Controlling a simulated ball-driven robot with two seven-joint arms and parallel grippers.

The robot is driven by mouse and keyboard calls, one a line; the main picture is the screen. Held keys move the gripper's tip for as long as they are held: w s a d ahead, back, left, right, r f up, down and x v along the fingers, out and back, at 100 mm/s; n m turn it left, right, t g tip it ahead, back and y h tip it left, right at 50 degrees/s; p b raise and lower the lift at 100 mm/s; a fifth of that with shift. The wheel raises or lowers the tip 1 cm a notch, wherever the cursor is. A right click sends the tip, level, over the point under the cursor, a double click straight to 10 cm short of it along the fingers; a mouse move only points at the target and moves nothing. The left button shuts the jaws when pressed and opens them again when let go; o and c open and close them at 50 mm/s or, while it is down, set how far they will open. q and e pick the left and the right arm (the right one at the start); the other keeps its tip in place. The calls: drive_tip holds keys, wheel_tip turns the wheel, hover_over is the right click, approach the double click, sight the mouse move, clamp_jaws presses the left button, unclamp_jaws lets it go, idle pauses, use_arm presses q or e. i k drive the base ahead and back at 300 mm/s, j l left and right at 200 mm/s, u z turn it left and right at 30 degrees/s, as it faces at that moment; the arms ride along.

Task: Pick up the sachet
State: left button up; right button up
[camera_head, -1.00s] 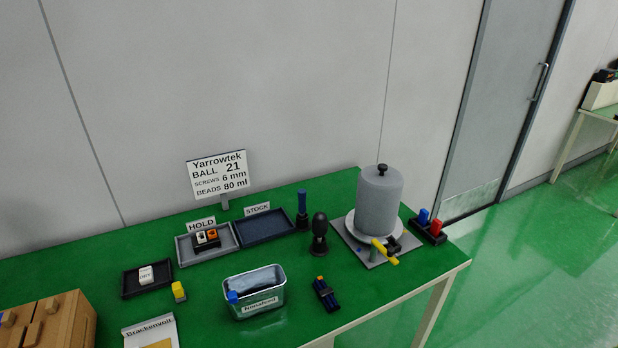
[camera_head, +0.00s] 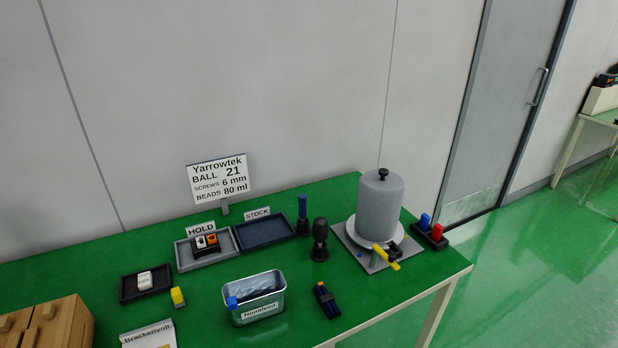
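A flat pale packet printed "Brackenvolt" (camera_head: 148,336) lies on the green table at the lower left. It looks like the sachet, but the bottom edge of the picture cuts it off, so its lower part is hidden. Neither my left nor my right gripper is in view.
A wooden block box (camera_head: 50,326) stands left of the packet. A grey cylinder (camera_head: 379,207) stands at the right, near the table's right edge.

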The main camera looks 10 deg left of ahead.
sight(145, 278)
drive_tip(key=u, duration=1.45)
